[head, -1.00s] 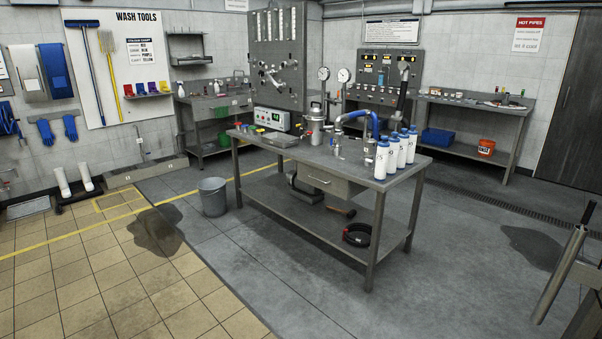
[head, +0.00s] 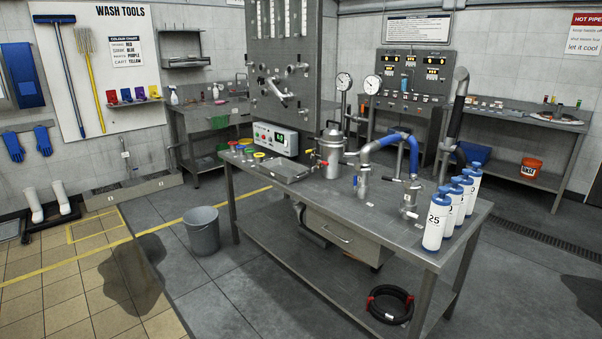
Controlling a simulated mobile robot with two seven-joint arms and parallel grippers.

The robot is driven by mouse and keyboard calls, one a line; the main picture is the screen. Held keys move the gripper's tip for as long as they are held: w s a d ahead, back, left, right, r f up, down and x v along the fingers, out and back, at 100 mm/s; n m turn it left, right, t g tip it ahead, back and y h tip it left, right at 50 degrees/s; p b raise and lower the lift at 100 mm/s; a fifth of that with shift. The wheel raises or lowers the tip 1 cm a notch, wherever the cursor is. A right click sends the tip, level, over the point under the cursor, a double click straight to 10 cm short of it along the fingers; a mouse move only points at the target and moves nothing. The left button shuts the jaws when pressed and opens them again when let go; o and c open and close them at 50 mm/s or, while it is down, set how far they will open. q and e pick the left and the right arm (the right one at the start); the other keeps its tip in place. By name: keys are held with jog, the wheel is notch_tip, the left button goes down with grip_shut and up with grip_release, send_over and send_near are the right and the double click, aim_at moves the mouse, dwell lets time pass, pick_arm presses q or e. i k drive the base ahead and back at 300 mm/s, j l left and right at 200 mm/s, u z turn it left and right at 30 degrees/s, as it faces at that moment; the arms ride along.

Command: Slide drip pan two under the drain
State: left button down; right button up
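No pan with a readable "two" label shows. A shallow grey metal tray (head: 283,169) lies on the left part of the steel workbench (head: 345,243). Low grey box-like pieces (head: 133,191) with small white labels stand on the floor along the back left wall; their marks are too small to read surely. I cannot tell whether any of these is drip pan two. A metal pot with a lid (head: 331,157) and steel valve fittings (head: 363,182) stand on the bench. A dark floor grating (head: 565,243) runs at the right. Neither of my grippers is in view.
A grey bucket (head: 202,231) stands on the floor left of the bench. White bottles with blue caps (head: 435,223) line the bench's right end. A coiled black hose (head: 390,304) lies on the lower shelf. The floor in front of the bench is clear.

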aim_at(286, 171)
jog(key=i+u, duration=0.15)
jog(key=i, duration=0.8)
jog(key=i+l+u, duration=0.15)
jog(key=i, duration=0.75)
